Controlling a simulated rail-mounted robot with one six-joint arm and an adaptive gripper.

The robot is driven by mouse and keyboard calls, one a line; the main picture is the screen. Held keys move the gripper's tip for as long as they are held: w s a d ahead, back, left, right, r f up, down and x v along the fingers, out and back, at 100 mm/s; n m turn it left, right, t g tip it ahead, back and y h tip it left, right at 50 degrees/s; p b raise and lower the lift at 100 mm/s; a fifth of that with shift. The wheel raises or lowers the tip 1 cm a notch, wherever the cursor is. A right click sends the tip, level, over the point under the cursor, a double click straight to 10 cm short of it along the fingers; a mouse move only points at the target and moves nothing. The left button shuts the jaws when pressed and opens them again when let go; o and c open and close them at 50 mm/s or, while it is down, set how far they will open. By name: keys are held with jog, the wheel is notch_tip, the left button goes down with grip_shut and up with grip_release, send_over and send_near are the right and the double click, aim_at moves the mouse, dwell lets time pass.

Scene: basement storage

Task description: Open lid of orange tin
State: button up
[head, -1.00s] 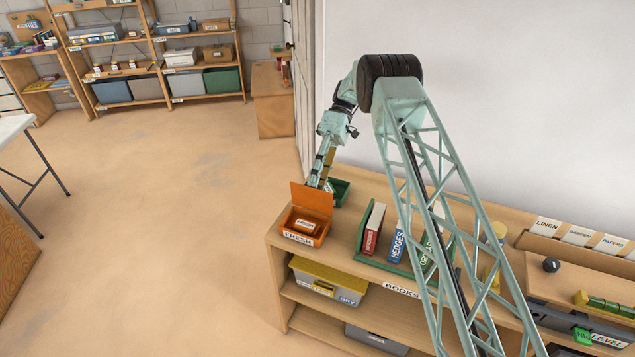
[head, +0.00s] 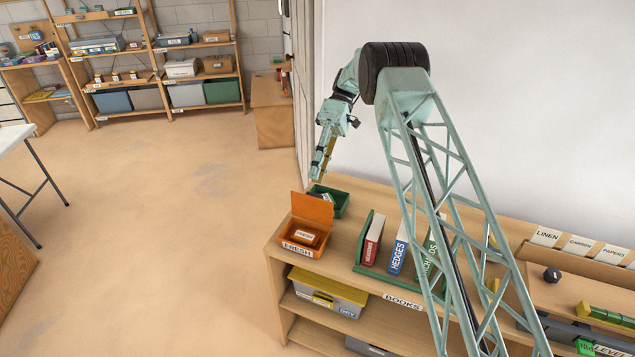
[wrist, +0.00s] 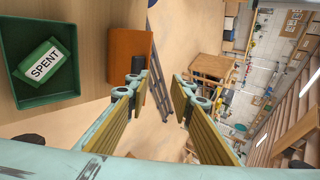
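The orange tin (head: 298,247) stands near the left end of the wooden shelf top, with a "FRESH" label on its front. Its lid (head: 312,209) stands up at the back, tilted open, and a small labelled brown thing (head: 305,236) lies inside. In the wrist view the lid's orange back (wrist: 130,57) shows beside my gripper. My gripper (head: 316,177) is above and behind the tin, apart from the lid. In the wrist view my gripper (wrist: 160,88) has its two yellow-padded fingers spread with nothing between them.
A green tray (head: 340,203) behind the tin holds a green "SPENT" packet (wrist: 42,65). Upright books (head: 397,250) in a green rack stand to the right. A grey bin with a yellow lid (head: 327,290) sits on the shelf below. Open floor lies left.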

jog(key=shift+r, duration=0.8)
jog(key=shift+r, duration=0.1)
jog(key=s+d+r+m+t+h+b, duration=0.15)
jog(key=s+r, duration=0.25)
jog(key=r, duration=0.4)
jog(key=s+d+r+m+t, duration=0.2)
jog(key=s+r, duration=0.1)
jog(key=r, duration=0.6)
jog(key=s+d+r+m+t+b, duration=0.1)
jog(key=s+d+r+m+t, duration=0.15)
jog(key=s+r, duration=0.35)
jog(key=s+d+r+m+t+b, duration=0.1)
jog(key=s+d+r, duration=0.2)
jog(key=s+r, duration=0.35)
jog(key=s+d+m+t+h+b, duration=0.1)
jog(key=s+d+m+t+h, duration=0.2)
jog(key=s, duration=1.7)
jog(key=s+d+f+m+t, duration=0.1)
jog(key=s+d+f, duration=0.1)
jog(key=s, duration=0.7)
jog(key=s+d+f+m+t+b, duration=0.1)
jog(key=s+d+f+t, duration=0.1)
jog(key=s, duration=0.6)
notch_tip(320, 180, down, 2)
jog(key=shift+s+d+f+m+b, duration=0.1)
jog(key=shift+s+d+m+b, duration=0.2)
jog(key=shift+s+d+m, duration=0.15)
